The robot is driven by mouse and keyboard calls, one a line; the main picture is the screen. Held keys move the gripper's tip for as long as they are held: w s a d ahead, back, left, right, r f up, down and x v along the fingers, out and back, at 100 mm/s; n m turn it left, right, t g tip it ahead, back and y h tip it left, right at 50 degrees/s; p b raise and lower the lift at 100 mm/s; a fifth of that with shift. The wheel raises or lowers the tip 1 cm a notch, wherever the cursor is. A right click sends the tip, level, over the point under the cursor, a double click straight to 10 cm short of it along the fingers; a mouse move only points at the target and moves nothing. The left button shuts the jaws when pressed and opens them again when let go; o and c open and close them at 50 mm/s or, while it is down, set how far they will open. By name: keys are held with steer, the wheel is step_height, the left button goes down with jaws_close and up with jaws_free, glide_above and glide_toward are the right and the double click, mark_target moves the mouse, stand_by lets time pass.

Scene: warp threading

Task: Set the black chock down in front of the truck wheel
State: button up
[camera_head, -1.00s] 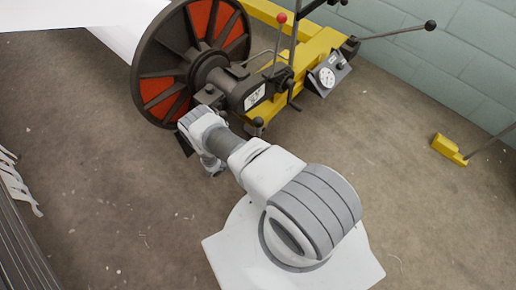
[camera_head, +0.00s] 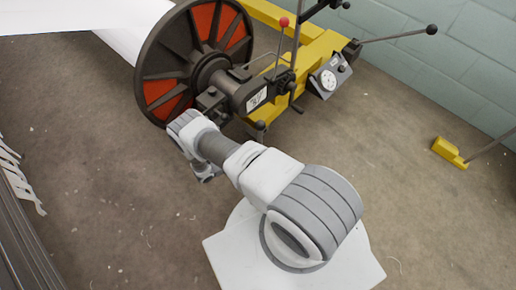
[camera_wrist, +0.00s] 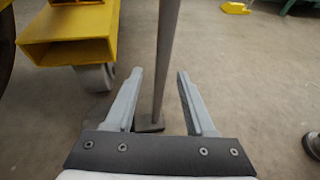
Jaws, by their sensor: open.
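In the wrist view the black chock (camera_wrist: 150,124) is a small dark block at the foot of a long grey handle (camera_wrist: 167,50). It appears to rest on the floor. The truck wheel (camera_wrist: 96,77) is a pale wheel under the yellow truck frame (camera_wrist: 68,52), to the left of the chock, with bare floor showing between them. My gripper (camera_wrist: 160,73) is open, with the handle standing between its two fingers; I see no clear contact. In the head view my arm hides the chock and the wheel.
The large black reel with red panels (camera_head: 152,52) and the yellow truck with its gauge (camera_head: 328,80) stand just beyond my arm. A yellow chock (camera_head: 448,151) with a grey handle lies at the right. Floor (camera_head: 110,180) is clear at the left.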

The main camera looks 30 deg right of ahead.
steer(key=p+v, duration=0.1)
steer(key=v, duration=0.6)
steer(key=shift+a, duration=0.2)
